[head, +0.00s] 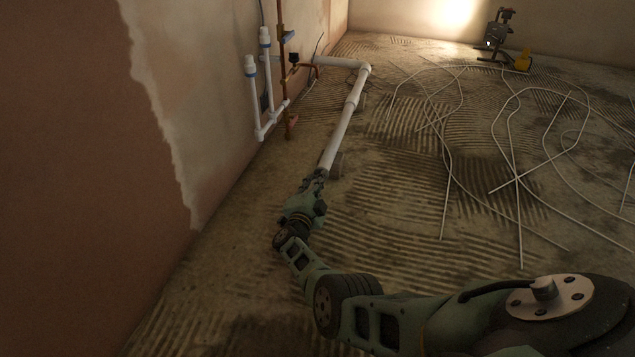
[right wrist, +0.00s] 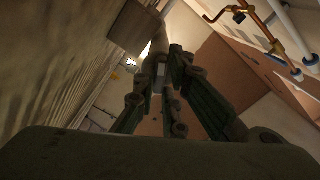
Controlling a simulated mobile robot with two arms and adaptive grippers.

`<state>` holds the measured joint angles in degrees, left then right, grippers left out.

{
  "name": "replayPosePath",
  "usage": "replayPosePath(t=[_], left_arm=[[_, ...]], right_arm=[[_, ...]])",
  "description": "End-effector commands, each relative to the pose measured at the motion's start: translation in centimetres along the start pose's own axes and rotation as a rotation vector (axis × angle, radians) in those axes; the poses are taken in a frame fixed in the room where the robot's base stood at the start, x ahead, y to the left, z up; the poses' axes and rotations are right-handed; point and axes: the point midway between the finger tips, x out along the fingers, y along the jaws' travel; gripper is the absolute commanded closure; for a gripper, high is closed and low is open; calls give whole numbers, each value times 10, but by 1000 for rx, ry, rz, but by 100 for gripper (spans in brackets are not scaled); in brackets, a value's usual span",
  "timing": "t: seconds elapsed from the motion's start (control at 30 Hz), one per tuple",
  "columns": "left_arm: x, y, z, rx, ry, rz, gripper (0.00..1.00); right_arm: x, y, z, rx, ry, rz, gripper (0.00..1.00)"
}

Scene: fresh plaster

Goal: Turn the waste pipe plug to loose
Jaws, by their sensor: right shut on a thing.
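The white waste pipe (head: 341,132) runs along the floor near the left wall, its near end pointing towards me. My right gripper (head: 316,178) is at that near end, with its fingers closed around the plug there. The plug is mostly hidden by the fingers in the head view. In the right wrist view the fingers (right wrist: 170,75) come together at the pipe end, and a small pale part of the plug (right wrist: 160,71) shows between them. I cannot tell how far the plug is turned. My left gripper is not in view.
White upright pipes (head: 266,85) and copper pipes (head: 282,50) are on the left wall. Loose thin white tubes (head: 447,180) lie across the floor at right. A work lamp (head: 497,35) stands at the back.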

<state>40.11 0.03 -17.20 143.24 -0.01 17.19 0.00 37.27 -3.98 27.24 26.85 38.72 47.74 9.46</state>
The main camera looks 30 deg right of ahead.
Motion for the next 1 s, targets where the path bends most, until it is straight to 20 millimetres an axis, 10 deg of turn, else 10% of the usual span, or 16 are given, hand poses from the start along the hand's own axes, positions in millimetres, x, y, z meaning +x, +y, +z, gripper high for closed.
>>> replayPosePath(t=[0.37,0.6,1.0], left_arm=[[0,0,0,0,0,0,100],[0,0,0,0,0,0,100],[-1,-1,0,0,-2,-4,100]], right_arm=[[-1,1,1,-7,-3,1,100],[0,0,1,-6,-2,0,71],[0,0,0,36,0,-1,71]])
